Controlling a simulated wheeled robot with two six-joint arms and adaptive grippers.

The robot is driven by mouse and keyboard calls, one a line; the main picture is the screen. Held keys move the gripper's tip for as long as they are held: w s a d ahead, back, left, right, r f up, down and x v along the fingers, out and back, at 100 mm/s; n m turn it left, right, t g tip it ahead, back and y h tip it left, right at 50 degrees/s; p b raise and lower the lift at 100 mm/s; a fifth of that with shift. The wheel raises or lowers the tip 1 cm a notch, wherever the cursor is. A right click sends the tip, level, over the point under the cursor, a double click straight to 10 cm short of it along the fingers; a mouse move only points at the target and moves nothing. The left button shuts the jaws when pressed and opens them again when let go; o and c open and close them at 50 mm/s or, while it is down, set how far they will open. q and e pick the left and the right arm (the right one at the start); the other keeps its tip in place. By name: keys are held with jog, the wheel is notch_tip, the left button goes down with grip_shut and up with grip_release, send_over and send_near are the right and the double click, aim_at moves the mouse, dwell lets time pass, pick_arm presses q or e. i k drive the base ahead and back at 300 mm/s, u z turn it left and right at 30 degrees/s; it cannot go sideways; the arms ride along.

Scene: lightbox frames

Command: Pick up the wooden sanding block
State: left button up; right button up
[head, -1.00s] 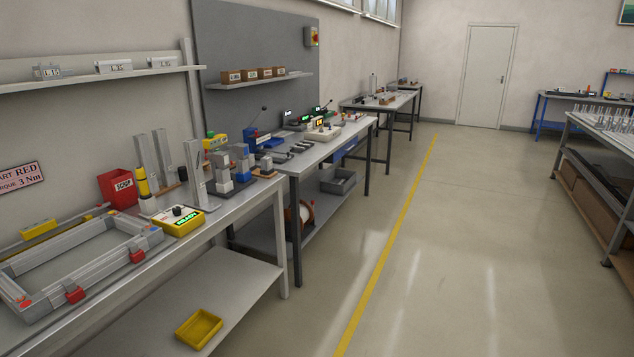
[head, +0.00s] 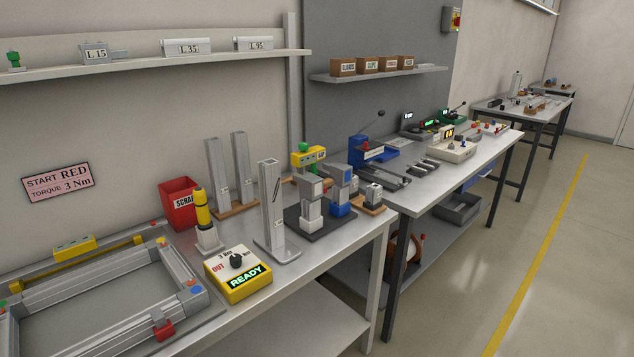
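I cannot make out a wooden sanding block for certain in the head view. Some small brown, wood-coloured pieces (head: 540,106) lie on the far bench (head: 496,104), but they are too small to tell apart. Neither of my grippers is in view.
The near bench (head: 335,243) holds a metal frame (head: 95,287), a red scrap bin (head: 179,204), a yellow READY box (head: 238,274) and metal posts (head: 271,205). The second bench (head: 428,183) carries blue and green devices. Open floor (head: 560,250) with a yellow line (head: 540,262) lies right.

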aim_at(328, 182)
jog(key=z, duration=1.85)
jog(key=i, duration=4)
jog(key=u, duration=3.1)
